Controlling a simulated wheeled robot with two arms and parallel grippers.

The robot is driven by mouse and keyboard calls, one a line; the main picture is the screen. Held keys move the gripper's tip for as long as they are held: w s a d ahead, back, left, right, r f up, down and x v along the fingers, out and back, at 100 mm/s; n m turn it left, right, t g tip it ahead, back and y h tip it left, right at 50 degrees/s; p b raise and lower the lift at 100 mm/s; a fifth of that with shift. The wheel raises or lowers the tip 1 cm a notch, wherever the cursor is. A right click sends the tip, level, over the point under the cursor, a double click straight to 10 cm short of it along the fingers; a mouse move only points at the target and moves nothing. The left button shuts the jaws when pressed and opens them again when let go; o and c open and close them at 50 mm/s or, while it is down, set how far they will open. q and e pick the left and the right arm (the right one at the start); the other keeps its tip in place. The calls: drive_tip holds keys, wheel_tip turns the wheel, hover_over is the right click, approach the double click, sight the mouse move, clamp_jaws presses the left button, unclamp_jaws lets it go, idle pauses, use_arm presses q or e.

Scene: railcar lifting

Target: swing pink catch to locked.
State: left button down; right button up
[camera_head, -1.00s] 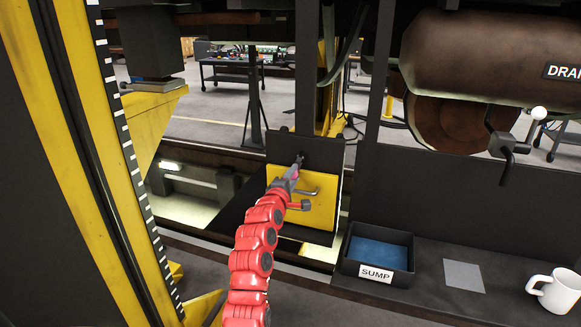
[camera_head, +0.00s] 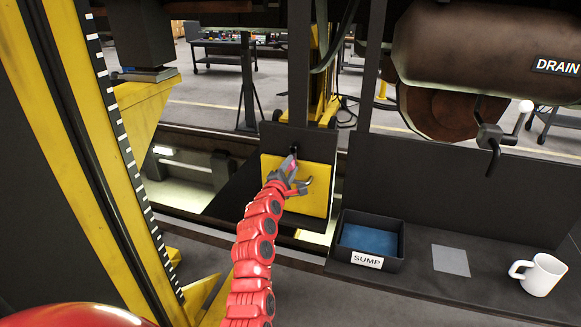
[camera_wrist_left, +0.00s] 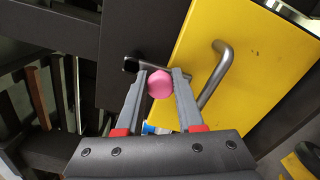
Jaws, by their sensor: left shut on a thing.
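The pink catch (camera_wrist_left: 160,84) shows as a round pink knob in the left wrist view, on a dark arm that runs to a pivot on the dark plate at the yellow panel's edge. My left gripper (camera_wrist_left: 159,88) is shut on the pink knob, one finger on each side. In the head view the left gripper (camera_head: 290,172) is at the upper left of the yellow panel (camera_head: 312,200), and a bit of pink shows between its fingers. A bent grey handle (camera_wrist_left: 222,70) on the yellow panel is just right of the fingers. My right gripper is not in view.
A dark SUMP tray (camera_head: 402,243) with a blue bottom, a grey square pad (camera_head: 451,261) and a white mug (camera_head: 543,275) are on the ledge to the right. A yellow post (camera_head: 85,120) stands at the left. The DRAIN tank (camera_head: 470,60) with a lever hangs upper right.

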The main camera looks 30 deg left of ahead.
use_arm(q)
drive_tip(key=c, duration=0.5)
unclamp_jaws()
drive_tip(key=shift+s+d+f, duration=0.15)
drive_tip(key=shift+s+d, duration=0.05)
drive_tip(key=shift+s, duration=0.35)
drive_tip(key=b+v, duration=0.6)
drive_tip(key=v, duration=1)
drive_tip(key=shift+s+a, duration=0.1)
drive_tip(key=shift+s, duration=0.1)
